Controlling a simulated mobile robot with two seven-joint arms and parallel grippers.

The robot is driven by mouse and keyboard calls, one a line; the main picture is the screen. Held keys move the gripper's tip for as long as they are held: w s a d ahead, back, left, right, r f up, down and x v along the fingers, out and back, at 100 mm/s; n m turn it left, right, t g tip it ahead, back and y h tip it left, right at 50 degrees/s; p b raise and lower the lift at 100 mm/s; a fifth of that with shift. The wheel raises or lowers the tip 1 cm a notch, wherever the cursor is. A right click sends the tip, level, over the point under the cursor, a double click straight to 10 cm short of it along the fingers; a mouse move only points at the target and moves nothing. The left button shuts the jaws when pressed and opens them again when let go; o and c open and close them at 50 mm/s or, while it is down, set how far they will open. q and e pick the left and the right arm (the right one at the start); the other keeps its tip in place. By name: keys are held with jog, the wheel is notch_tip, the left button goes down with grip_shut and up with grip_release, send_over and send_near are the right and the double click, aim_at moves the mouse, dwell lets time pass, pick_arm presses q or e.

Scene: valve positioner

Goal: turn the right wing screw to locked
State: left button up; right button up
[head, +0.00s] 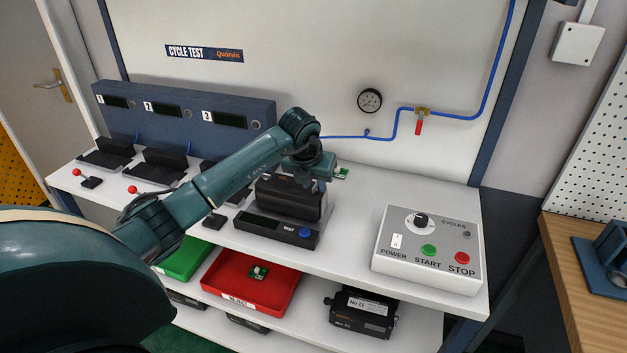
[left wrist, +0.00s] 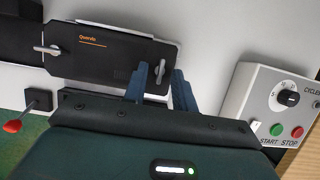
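In the left wrist view the positioner (left wrist: 105,60) carries an orange-marked label and two grey wing screws. The right wing screw (left wrist: 160,71) has its wing roughly upright in the picture. The left wing screw (left wrist: 47,49) has its wing lying across. My left gripper (left wrist: 160,82) is open, with one blue finger on each side of the right wing screw and a visible gap to each. The wing screws are hidden in the head view. My right gripper is in neither view.
The control box (head: 428,250) with dial and START and STOP buttons stands to the right. The stand's TEST base (head: 275,228) has a blue button. A red tray (head: 235,290) and another black unit (head: 362,312) are on the lower shelf. The bench between stand and control box is clear.

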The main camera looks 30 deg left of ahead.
pick_arm(q)
jog(key=shift+c, duration=0.4)
grip_shut()
